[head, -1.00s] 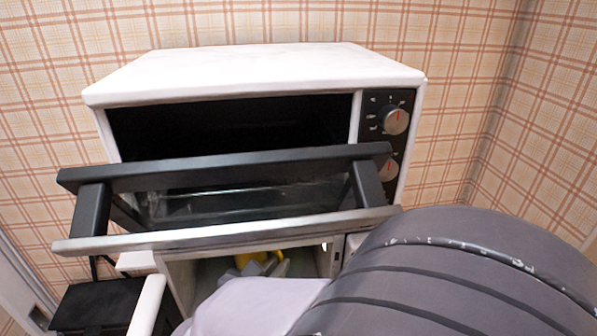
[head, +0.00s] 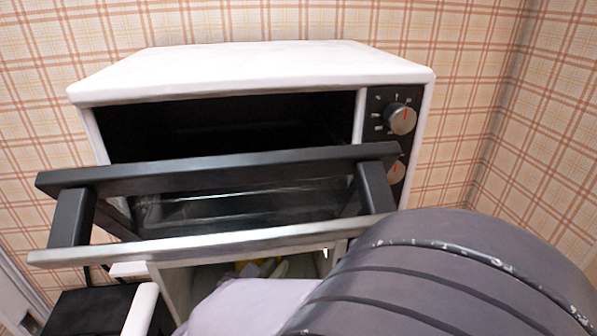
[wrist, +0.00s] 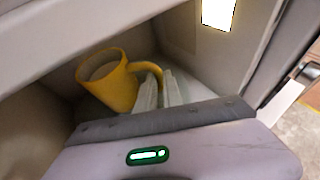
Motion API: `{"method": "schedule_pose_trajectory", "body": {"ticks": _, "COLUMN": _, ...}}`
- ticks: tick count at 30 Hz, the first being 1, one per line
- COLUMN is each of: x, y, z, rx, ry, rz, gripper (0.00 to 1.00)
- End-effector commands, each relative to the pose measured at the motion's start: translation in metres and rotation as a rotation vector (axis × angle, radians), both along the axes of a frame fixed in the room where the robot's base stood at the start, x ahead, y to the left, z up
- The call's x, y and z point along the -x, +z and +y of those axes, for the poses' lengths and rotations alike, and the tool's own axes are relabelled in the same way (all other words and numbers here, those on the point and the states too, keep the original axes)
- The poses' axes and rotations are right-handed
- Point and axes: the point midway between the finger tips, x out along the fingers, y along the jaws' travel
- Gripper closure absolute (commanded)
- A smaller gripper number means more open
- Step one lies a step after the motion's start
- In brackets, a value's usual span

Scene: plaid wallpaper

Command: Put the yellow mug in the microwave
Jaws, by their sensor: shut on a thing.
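The yellow mug (wrist: 108,82) stands tilted in the wrist view, inside a pale compartment below the microwave. My gripper (wrist: 160,88) is shut on its handle, with the pale fingers at the handle's right side. In the head view only a bit of the yellow mug (head: 250,269) shows under the microwave door, beside my gripper (head: 279,268). The white microwave (head: 250,68) has a dark, empty-looking cavity. Its black-framed glass door (head: 215,175) is tipped part-way down in front of the opening.
The compartment's walls and a slanted edge (wrist: 90,38) lie close around the mug and fingers. The microwave door overhangs the compartment. A black object (head: 90,312) stands at the lower left. Plaid walls are behind and to the right.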

Motion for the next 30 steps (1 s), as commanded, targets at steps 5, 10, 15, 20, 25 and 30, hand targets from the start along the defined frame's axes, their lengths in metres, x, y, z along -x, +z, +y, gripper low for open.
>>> {"method": "schedule_pose_trajectory", "body": {"ticks": 5, "x": -0.0002, "y": -0.0025, "z": 0.0002, "rx": -0.001, "ry": 0.000, "rz": -0.001, "gripper": 1.00}}
{"method": "schedule_pose_trajectory", "body": {"ticks": 10, "x": -0.0001, "y": -0.0047, "z": 0.0001, "rx": -0.001, "ry": 0.000, "rz": -0.001, "gripper": 1.00}}
{"method": "schedule_pose_trajectory", "body": {"ticks": 15, "x": -0.0001, "y": -0.0055, "z": 0.0001, "rx": -0.001, "ry": 0.000, "rz": -0.001, "gripper": 0.77}}
{"method": "schedule_pose_trajectory", "body": {"ticks": 20, "x": -0.0001, "y": -0.0056, "z": 0.0001, "rx": -0.001, "ry": 0.000, "rz": 0.000, "gripper": 0.64}}
{"method": "schedule_pose_trajectory", "body": {"ticks": 25, "x": 0.0001, "y": -0.0061, "z": -0.0001, "rx": 0.001, "ry": 0.000, "rz": 0.001, "gripper": 0.64}}
{"method": "schedule_pose_trajectory", "body": {"ticks": 30, "x": -0.0005, "y": -0.0015, "z": 0.0008, "rx": 0.001, "ry": -0.002, "rz": 0.000, "gripper": 0.64}}
